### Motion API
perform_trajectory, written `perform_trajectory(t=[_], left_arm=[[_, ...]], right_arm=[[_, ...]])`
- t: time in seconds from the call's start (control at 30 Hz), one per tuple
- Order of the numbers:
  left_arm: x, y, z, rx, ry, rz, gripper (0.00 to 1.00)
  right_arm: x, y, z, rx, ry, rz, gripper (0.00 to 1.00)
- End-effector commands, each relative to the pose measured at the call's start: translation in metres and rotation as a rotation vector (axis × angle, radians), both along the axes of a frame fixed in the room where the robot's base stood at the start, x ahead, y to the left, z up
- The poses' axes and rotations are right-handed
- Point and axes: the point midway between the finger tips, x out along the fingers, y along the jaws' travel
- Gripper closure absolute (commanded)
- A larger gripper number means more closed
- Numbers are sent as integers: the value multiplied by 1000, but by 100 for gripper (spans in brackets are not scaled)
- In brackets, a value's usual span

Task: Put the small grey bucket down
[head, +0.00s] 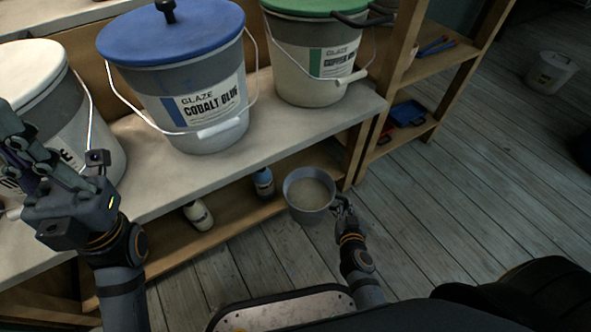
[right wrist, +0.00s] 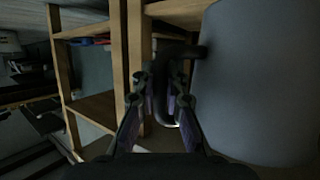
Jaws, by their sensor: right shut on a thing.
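The small grey bucket (head: 309,206) is in the head view just in front of the shelf unit, upright, with pale contents inside. My right gripper (head: 341,205) is at its right side, shut on its dark handle. In the right wrist view the bucket wall (right wrist: 262,80) fills the right side, and the handle (right wrist: 184,115) passes between the fingers of the gripper (right wrist: 166,90). The bucket appears held off the floor, apart from the shelf. My left gripper (head: 30,150) is at the left edge, beside the white-lidded bucket; its fingers look spread and empty.
The bench top (head: 290,125) holds a blue-lidded cobalt bucket (head: 190,85), a green-lidded bucket (head: 312,55) and a white-lidded bucket (head: 35,75). Bottles stand on the lower shelf (head: 235,205). A side shelf (head: 445,65) holds tools.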

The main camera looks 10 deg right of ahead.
Motion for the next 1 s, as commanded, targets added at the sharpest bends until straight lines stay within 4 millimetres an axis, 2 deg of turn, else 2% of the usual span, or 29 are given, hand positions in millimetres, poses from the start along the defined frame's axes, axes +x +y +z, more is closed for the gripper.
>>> perform_trajectory(t=[0.07, 0.17, 0.27, 0.5, 0.6, 0.77, 0.9, 1.0], left_arm=[[0, 0, 3, -1, 0, 0, 100], [0, 1, 11, -3, -1, -2, 100], [-1, 1, 17, -4, -2, -6, 100], [-1, 1, 18, -4, -4, -10, 100], [-1, 1, 16, -4, -4, -10, 100], [-1, 1, 13, -2, -3, -8, 100], [-1, 0, 13, -2, -2, -8, 100], [-1, 0, 4, 1, -1, -6, 100]], right_arm=[[6, -1, 3, -1, -4, 1, 100], [27, -6, 6, -2, -7, 1, 100], [59, -14, 7, -4, -7, 1, 100], [132, -32, 3, -1, -6, 0, 100], [156, -38, 2, 0, -4, -1, 100], [174, -42, 1, -1, -3, 0, 100], [176, -43, 0, 0, -2, 0, 100], [176, -43, -10, 0, -1, 0, 100]])
